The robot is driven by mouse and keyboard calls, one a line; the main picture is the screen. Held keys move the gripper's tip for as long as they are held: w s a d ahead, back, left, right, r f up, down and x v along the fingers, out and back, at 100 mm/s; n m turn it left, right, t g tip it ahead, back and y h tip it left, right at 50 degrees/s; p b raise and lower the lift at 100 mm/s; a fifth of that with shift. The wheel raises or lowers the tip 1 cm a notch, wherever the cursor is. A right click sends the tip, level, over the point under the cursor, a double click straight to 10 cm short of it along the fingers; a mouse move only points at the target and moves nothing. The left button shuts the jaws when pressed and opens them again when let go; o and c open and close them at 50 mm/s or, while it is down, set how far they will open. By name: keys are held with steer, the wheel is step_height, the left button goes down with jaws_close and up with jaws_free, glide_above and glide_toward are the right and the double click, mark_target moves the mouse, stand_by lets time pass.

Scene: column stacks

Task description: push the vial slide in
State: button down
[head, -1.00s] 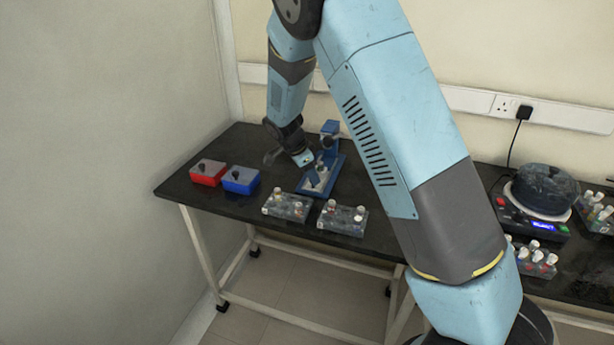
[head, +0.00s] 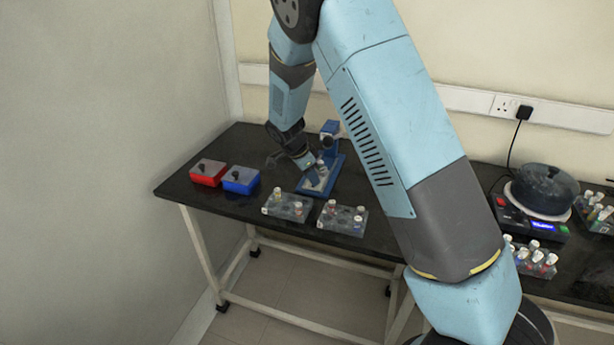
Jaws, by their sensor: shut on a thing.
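A blue device (head: 333,150) with an upright post and a flat base stands on the dark table. A pale slide (head: 317,180) lies on its base, in front of the post. My gripper (head: 313,168) is low over the base, at the slide's rear part. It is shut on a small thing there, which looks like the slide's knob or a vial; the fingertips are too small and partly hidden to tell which. How far in the slide sits cannot be made out.
Two grey racks with vials, the left rack (head: 286,207) and the right rack (head: 343,218), stand in front of the device. A red box (head: 208,173) and a blue box (head: 240,181) are to the left. A black-topped instrument (head: 543,190) stands at the right.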

steer(key=shift+w, duration=0.15)
steer(key=w, duration=0.2)
steer(key=w+d, duration=0.1)
steer(key=w, duration=0.2)
steer(key=w+d, duration=0.1)
steer(key=w, duration=0.1)
steer(key=shift+w+d, duration=0.25)
steer(key=shift+w, duration=0.05)
steer(key=shift+w+d+r, duration=0.15)
steer(key=shift+w+r, duration=0.05)
steer(key=shift+w, duration=0.1)
steer(key=c, duration=0.9)
jaws_free()
steer(key=shift+w+d+f, duration=0.1)
steer(key=shift+c, duration=0.2)
